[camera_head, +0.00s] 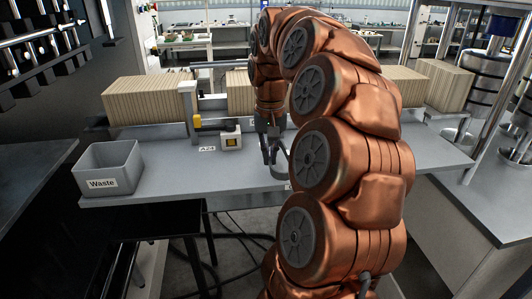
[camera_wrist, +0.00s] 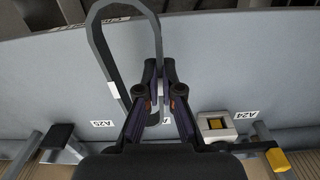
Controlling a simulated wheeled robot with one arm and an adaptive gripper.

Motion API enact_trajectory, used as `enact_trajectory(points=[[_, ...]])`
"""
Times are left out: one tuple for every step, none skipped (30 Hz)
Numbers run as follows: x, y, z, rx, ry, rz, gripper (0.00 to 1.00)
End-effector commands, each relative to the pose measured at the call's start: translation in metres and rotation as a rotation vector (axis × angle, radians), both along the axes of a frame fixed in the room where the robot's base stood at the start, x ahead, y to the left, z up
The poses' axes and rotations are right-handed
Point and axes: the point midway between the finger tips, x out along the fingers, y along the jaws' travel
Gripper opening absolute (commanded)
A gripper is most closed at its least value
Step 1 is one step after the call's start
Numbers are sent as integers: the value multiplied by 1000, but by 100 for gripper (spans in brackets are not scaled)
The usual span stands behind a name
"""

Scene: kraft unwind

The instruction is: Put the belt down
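The belt (camera_wrist: 98,48) is a thin dark grey loop with a pale patch on one side. In the wrist view it runs up from between my gripper's fingers (camera_wrist: 160,68) and bends round near the top of the picture. The fingers are closed in on one strand of it. In the head view my gripper (camera_head: 268,153) points down over the grey tabletop, and part of the belt (camera_head: 282,165) curves beside and below it. My arm hides the rest of the belt there. I cannot tell whether the belt touches the tabletop.
The grey tabletop (camera_head: 165,185) has an A24 label (camera_head: 207,149) and an A25 label (camera_wrist: 103,123). A small box with a yellow button (camera_head: 231,141) stands near A24. A grey Waste bin (camera_head: 108,168) stands at the left end. Cardboard stacks (camera_head: 150,98) line the back.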

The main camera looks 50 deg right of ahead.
Motion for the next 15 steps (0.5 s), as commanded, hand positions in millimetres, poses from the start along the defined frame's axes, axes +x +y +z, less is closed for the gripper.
enact_trajectory(points=[[-8, 4, -1, -2, -5, -1, 0], [-13, 6, 0, -2, -6, -2, 0], [-20, 10, 0, -2, -4, -2, 0], [-24, 12, 0, -1, -3, -2, 0], [-29, 15, 0, -1, -2, -1, 0], [-35, 18, 1, -1, -2, -1, 0], [-40, 21, 2, -1, -3, 0, 0], [-44, 23, 3, -2, -4, 0, 0], [-50, 26, 3, -2, -4, 0, 0], [-53, 28, 4, -2, -4, -1, 0], [-57, 30, 4, -2, -4, -1, 0], [-62, 33, 5, -2, -6, -1, 0], [-66, 35, 6, -3, -7, -1, 0], [-69, 36, 7, -3, -7, -1, 0], [-74, 39, 7, -4, -7, -1, 0]])
